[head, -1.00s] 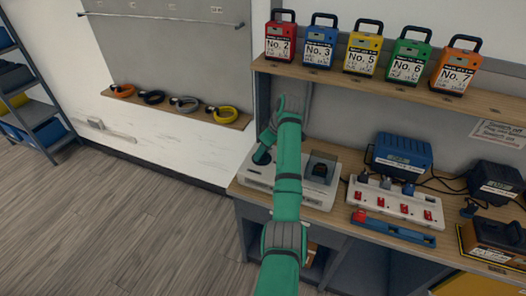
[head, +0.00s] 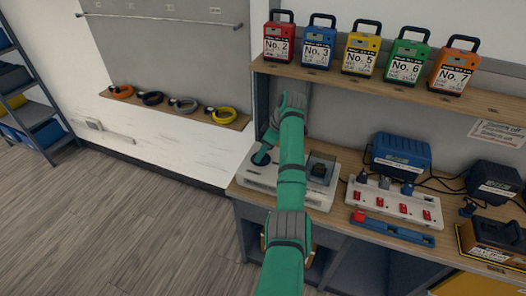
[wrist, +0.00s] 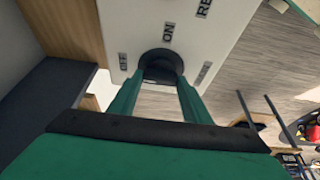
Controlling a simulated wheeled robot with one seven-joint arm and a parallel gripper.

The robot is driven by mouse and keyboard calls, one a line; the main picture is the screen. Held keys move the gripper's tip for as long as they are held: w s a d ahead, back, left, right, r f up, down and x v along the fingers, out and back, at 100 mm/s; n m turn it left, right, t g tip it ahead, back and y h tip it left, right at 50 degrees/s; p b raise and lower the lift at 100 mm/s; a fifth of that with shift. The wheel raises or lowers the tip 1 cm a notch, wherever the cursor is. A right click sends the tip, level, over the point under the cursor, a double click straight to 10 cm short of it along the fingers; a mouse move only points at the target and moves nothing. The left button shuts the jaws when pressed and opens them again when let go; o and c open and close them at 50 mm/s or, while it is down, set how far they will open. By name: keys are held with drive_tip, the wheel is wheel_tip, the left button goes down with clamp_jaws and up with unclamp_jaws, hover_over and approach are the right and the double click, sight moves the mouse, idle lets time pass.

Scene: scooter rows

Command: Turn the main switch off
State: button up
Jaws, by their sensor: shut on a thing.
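The main switch is a round dark knob (wrist: 160,66) on a white panel (wrist: 185,12), with OFF and ON labels beside it in the wrist view. A third label on the right is too small to read. My gripper (wrist: 160,78) is shut on the knob, with one green finger on each side of it. In the head view the white switch box (head: 258,178) sits at the left end of the workbench, and my gripper (head: 265,148) reaches down to the knob there. My arm covers the middle of the box. The knob's pointer cannot be made out.
A dark part under a cover (head: 320,171) sits on the box's right side. A power strip (head: 395,203) with red switches and a blue charger (head: 401,153) stand farther right. Several numbered packs line the shelf (head: 400,85) above. The floor at left is clear.

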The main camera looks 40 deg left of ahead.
drive_tip(key=o, duration=1)
drive_tip(key=shift+o, duration=0.2)
drive_tip(key=shift+w, duration=0.1)
drive_tip(key=s+v, duration=0.1)
drive_tip(key=v, duration=0.9)
drive_tip(key=shift+w+r, duration=0.45)
drive_tip(key=shift+d+f, duration=0.1)
